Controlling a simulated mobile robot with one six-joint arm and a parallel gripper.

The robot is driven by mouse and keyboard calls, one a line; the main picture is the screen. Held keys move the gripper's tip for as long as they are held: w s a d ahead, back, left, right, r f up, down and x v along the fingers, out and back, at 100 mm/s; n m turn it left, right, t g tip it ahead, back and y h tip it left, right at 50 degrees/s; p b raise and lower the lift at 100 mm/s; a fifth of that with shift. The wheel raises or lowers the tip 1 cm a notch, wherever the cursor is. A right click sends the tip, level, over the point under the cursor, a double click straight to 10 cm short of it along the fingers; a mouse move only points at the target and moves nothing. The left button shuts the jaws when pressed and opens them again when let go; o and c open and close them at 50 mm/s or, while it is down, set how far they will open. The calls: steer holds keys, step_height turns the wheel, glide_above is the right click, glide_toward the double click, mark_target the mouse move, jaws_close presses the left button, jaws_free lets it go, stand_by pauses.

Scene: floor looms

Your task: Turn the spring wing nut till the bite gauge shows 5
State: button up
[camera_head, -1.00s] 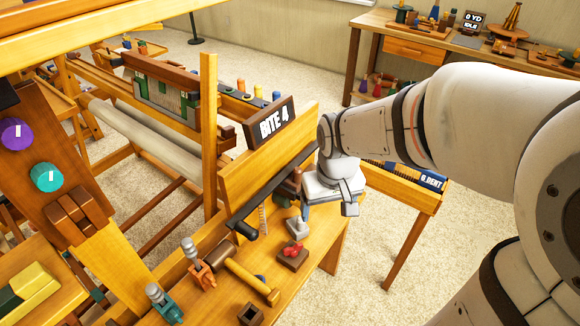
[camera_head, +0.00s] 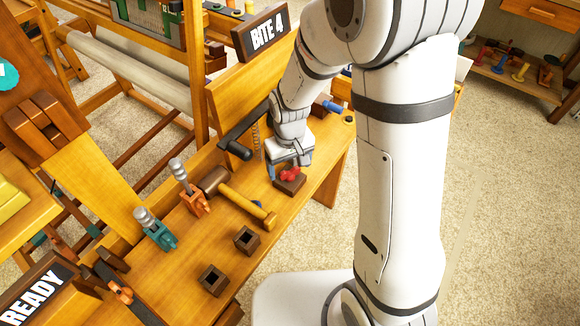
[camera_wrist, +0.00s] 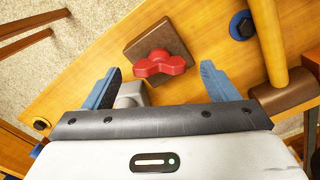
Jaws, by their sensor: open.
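The bite gauge (camera_head: 267,33) is a dark sign that reads "BITE 4" at the back of the bench. The spring wing nut (camera_head: 290,174) is red and sits on a square brown block on the wooden bench top. In the wrist view the wing nut (camera_wrist: 160,64) lies ahead of and between the blue fingertips. My gripper (camera_head: 283,172) is beside the block, just behind the nut. In the wrist view my gripper (camera_wrist: 160,72) is open, with a gap between each finger and the nut. Whether the fingers are level with the nut is unclear.
A mallet (camera_head: 238,197) lies on the bench, left of the block. Orange and teal clamps (camera_head: 188,188) and two small square sockets (camera_head: 247,240) stand nearer the front left. A dark bar (camera_head: 240,139) juts out behind. A "READY" sign (camera_head: 38,296) is at the lower left.

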steer(key=shift+f, duration=0.35)
steer(key=c, duration=1)
steer(key=shift+m, duration=2.8)
